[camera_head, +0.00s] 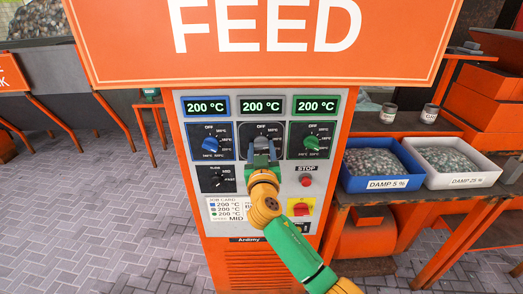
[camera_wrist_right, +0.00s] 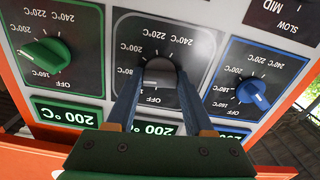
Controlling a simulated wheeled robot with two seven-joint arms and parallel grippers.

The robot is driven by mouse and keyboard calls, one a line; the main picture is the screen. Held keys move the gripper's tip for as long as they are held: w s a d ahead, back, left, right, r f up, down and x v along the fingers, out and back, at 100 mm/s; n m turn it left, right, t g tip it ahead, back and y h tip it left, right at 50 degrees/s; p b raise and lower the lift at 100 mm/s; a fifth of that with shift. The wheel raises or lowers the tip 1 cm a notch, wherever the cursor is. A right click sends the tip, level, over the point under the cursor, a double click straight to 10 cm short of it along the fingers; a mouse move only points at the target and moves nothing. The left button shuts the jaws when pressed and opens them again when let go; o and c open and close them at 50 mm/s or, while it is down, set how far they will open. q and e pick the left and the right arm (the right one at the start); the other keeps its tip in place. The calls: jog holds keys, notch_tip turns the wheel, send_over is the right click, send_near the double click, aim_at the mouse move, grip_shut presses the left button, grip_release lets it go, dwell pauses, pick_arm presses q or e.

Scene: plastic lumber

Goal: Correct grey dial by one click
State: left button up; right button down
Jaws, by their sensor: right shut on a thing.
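The grey dial (camera_wrist_right: 160,72) is in the middle of the panel, on a dark plate between the blue dial and the green dial. In the wrist view it is upside down, and I cannot tell where its pointer stands. My right gripper (camera_head: 262,153) is shut on the grey dial, one finger at each side; it also shows in the wrist view (camera_wrist_right: 159,82). In the head view the gripper hides most of the dial. The grey display (camera_head: 262,106) above it reads 200 °C. My left gripper is not in view.
The blue dial (camera_head: 209,145) and green dial (camera_head: 312,142) sit close on either side; their displays also read 200 °C. Below are a speed dial (camera_head: 216,179), a stop button (camera_head: 306,181), a red-yellow switch (camera_head: 301,209) and a job card (camera_head: 224,209) listing 200 °C three times.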

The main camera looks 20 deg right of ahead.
jog(key=shift+f+n, duration=0.3)
jog(key=shift+n, duration=0.1)
jog(key=shift+c, duration=1.4)
grip_release()
jog(key=shift+s+r, duration=0.1)
jog(key=shift+r, duration=0.1)
jog(key=b+v, duration=0.1)
jog(key=v, duration=0.6)
jog(key=shift+s, duration=0.1)
